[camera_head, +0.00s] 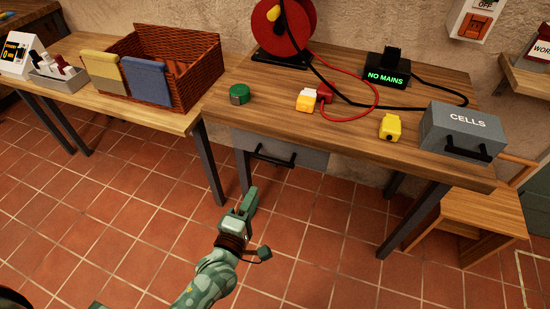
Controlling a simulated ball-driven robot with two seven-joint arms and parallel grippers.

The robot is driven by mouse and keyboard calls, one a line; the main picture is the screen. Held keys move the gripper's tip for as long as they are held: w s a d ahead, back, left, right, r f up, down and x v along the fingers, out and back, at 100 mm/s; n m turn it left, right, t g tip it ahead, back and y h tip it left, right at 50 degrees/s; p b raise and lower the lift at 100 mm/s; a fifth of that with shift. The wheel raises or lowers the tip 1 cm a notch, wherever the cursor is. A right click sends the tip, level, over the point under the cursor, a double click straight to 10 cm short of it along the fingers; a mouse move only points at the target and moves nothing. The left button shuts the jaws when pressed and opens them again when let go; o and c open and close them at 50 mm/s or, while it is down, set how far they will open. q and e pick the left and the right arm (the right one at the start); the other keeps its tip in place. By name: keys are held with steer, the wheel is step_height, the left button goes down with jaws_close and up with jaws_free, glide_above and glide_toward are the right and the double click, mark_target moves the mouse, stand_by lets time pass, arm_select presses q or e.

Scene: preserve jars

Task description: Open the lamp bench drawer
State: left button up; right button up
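The lamp bench (345,148) has a wooden top and dark metal legs. Its grey drawer front (309,159) sits under the left part of the top and looks shut. A dark bar handle (272,158) is on the drawer front. My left gripper (249,198) is green and points up toward the drawer from below. It appears apart from the handle, in front of the bench and left of it. I see nothing held in it, but its finger gap is not clear from this angle. My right gripper is out of view.
On the bench are a red cable reel (284,30), a green round tin (239,94), yellow blocks (390,127), a black NO MAINS unit (388,72) and a grey CELLS box (461,133). A side table holds a basket (185,60). The front floor is clear.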

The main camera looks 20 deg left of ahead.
arm_select(q)
steer(key=b, duration=0.3)
glide_toward(272, 159)
steer(key=w+f, duration=0.1)
steer(key=w, duration=0.4)
steer(key=w+b, duration=0.1)
steer(key=w, duration=0.4)
steer(key=shift+d+b, duration=0.1)
steer(key=shift+b, duration=0.3)
steer(key=shift+r, duration=0.1)
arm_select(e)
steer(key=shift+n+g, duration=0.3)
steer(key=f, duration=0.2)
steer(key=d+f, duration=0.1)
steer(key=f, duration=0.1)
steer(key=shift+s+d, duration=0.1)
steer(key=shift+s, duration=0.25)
arm_select(q)
jaws_close()
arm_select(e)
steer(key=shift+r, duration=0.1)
